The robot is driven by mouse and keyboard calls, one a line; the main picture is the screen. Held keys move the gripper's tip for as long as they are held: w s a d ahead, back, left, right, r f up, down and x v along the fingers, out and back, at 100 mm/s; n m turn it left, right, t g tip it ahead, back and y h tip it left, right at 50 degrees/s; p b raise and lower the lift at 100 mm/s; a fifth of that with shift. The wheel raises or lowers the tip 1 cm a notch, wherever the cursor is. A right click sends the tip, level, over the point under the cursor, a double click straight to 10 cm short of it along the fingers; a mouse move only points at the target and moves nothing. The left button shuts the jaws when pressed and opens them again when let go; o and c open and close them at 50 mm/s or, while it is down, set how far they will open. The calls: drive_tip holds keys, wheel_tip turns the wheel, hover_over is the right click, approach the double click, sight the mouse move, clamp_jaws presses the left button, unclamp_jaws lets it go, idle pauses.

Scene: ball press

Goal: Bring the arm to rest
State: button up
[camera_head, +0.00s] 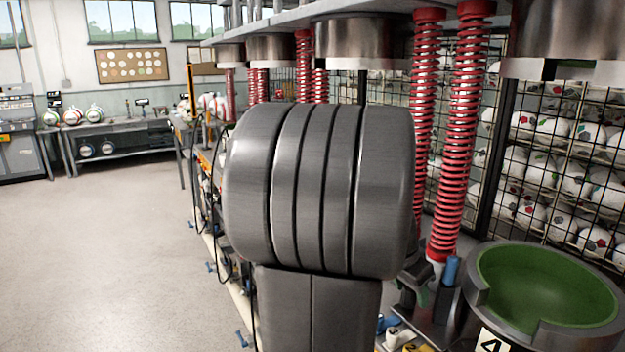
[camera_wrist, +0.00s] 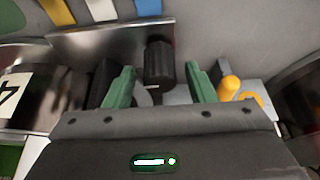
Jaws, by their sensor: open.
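My gripper (camera_wrist: 158,88) shows in the wrist view with its two green fingers spread apart and nothing between them. A dark cylindrical knob or post (camera_wrist: 159,62) stands beyond the fingers, near the gap; I cannot tell how far from them it is. In the head view my own arm's large grey joint fills the middle, and my gripper is hidden behind it or out of view.
The press has red springs (camera_head: 460,130) and metal upper heads (camera_head: 345,42). A round green-lined mould (camera_head: 545,285) sits at the lower right. A wire cage (camera_head: 560,150) holds many balls. The floor at left (camera_head: 100,250) is clear. A yellow peg (camera_wrist: 229,87) stands right of the fingers.

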drive_tip(key=v, duration=1.4)
drive_tip(key=x, duration=1.4)
drive_tip(key=shift+f, duration=0.15)
drive_tip(key=shift+w, duration=0.1)
drive_tip(key=shift+r+m+p, duration=0.2)
drive_tip(key=shift+m+p, duration=0.1)
drive_tip(key=shift+m, duration=0.6)
drive_tip(key=m+g+p, duration=0.2)
drive_tip(key=m, duration=0.2)
drive_tip(key=shift+h, duration=0.3)
drive_tip(key=m+g+p, duration=0.1)
drive_tip(key=m+p, duration=0.2)
drive_tip(key=m+g+p, duration=0.1)
drive_tip(key=m+p, duration=0.2)
drive_tip(key=shift+r+g, duration=0.2)
drive_tip(key=shift+g, duration=0.1)
drive_tip(key=shift+w+a+r+m, duration=0.15)
drive_tip(key=shift+r+m, duration=0.1)
drive_tip(key=shift+m, duration=0.15)
drive_tip(key=shift+v, duration=2.05)
drive_tip(key=shift+b, duration=0.3)
